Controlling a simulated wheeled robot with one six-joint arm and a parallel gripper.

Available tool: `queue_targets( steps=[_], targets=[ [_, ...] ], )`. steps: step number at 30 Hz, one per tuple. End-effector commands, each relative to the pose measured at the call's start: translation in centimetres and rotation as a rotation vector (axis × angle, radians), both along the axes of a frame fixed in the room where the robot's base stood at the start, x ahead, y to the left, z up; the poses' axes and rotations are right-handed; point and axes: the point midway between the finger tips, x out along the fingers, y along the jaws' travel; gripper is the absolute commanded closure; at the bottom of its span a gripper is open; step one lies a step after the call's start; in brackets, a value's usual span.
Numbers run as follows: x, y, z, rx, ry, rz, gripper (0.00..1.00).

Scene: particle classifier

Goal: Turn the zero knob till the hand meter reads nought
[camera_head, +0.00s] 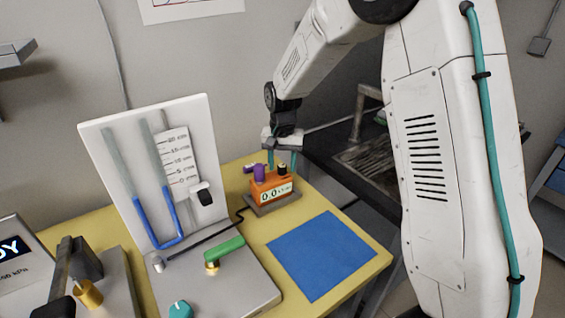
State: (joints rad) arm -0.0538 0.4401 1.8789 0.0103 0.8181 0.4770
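The hand meter (262,199) is an orange box on a grey base near the back right of the yellow table. Its lit display (276,193) appears to read 0.0, with small unit text I cannot read clearly. On its top are a purple knob (259,173) and a small black knob (282,169); I cannot tell by label which is the zero knob. My gripper (282,163) points down over the meter. Its two teal fingers stand apart, one on each side of the black knob, with gaps seen beside it.
A white manometer board (107,128) with blue liquid stands at left on a grey base bearing a green lever (224,249) and a teal knob (181,310). A black hose runs to the meter. A blue mat (320,255) lies clear at right. A READY-type display stands far left.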

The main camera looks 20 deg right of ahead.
Motion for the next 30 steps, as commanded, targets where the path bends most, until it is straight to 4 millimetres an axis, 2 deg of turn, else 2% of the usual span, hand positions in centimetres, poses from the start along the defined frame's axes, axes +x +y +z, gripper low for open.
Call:
queue_targets(
  steps=[5,18,22,30],
  targets=[
    [0.0,0.0,0.5,0.000,-0.001,0.000,0.53],
    [0.0,-0.1,7.1,0.000,-0.002,0.000,0.53],
    [0.0,-0.1,7.7,0.000,0.000,0.000,0.53],
    [0.0,-0.1,7.8,0.000,0.001,0.000,0.53]
  ],
)
